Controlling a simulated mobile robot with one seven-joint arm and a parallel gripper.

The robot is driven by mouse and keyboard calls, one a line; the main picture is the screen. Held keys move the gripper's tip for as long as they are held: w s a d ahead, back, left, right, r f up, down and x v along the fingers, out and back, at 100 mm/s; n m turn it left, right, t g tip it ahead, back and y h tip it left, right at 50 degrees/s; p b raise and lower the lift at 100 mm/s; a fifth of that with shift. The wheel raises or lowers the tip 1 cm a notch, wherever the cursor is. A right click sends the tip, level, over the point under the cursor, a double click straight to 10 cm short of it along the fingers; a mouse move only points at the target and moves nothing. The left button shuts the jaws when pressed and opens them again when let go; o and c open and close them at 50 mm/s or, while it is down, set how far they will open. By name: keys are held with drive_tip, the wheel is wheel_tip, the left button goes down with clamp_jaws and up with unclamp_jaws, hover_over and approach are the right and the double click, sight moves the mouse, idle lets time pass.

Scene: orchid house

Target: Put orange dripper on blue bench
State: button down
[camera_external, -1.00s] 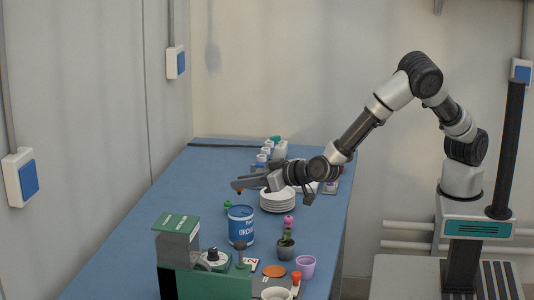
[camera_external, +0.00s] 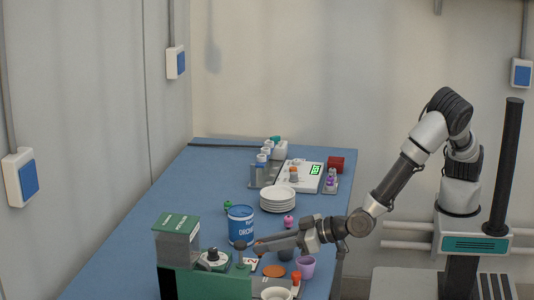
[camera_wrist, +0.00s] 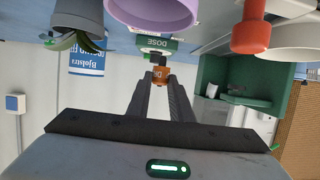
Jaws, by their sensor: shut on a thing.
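The orange dripper (camera_wrist: 161,76) is held between the fingertips of my gripper (camera_wrist: 160,82) in the wrist view. In the external view my gripper (camera_external: 258,246) reaches left over the near part of the blue bench (camera_external: 135,225), just right of the blue-and-white can. Only a small orange bit of the dripper (camera_external: 259,243) shows there. It is low over the bench, but I cannot tell whether it touches the surface.
Close around are the blue can (camera_external: 240,227), a green dispenser box (camera_external: 178,240), an orange disc (camera_external: 274,271), a purple pot (camera_external: 306,267) and a red-orange bottle (camera_external: 296,279). Stacked white plates (camera_external: 278,199) and a scale (camera_external: 301,176) stand farther back. The bench's left side is clear.

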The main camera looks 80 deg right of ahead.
drive_tip(key=shift+f+b, duration=0.55)
drive_tip(key=shift+f, duration=2)
drive_tip(key=shift+f, duration=0.15)
drive_tip(key=shift+f, duration=0.1)
drive_tip(key=c, duration=1.6)
unclamp_jaws()
drive_tip(key=shift+s+r, duration=0.1)
drive_tip(key=shift+r, duration=0.2)
drive_tip(key=p+v, duration=0.2)
drive_tip(key=v, duration=0.9)
drive_tip(key=shift+s+r, duration=0.1)
drive_tip(key=shift+s, duration=0.3)
